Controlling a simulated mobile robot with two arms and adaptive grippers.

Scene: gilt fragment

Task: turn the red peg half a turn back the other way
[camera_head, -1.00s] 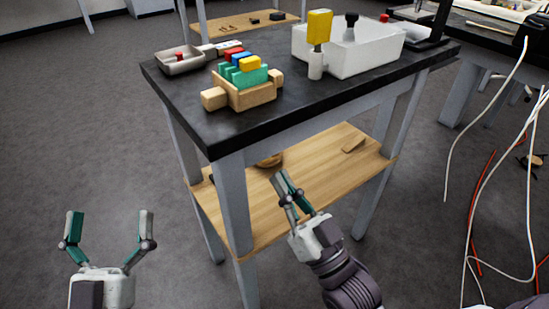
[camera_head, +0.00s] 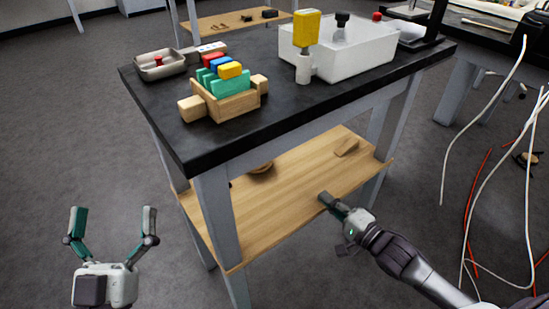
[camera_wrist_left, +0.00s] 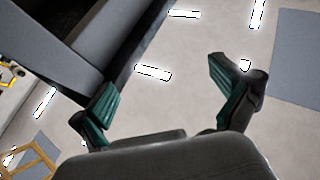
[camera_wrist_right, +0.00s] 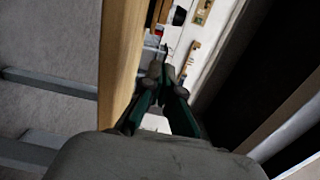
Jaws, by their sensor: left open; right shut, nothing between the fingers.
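A small red piece (camera_head: 159,60) stands in a shallow grey metal tray (camera_head: 145,71) at the table's left back. Another red piece (camera_head: 377,16) shows at the back right, by the white bin. I cannot tell for sure which is the red peg, nor how either is turned. My left gripper (camera_head: 114,213) is open and empty, low at the left, in front of the table and apart from it. My right gripper (camera_head: 328,201) is shut and empty, low near the front edge of the wooden shelf, below the tabletop. Its closed fingers also show in the right wrist view (camera_wrist_right: 162,85).
The dark tabletop (camera_head: 270,112) carries a wooden holder (camera_head: 238,105) with coloured blocks, a white bin (camera_head: 360,58) and a yellow-topped piece (camera_head: 306,30). The wooden shelf (camera_head: 275,215) lies below. White and red cables (camera_head: 445,150) hang at the right.

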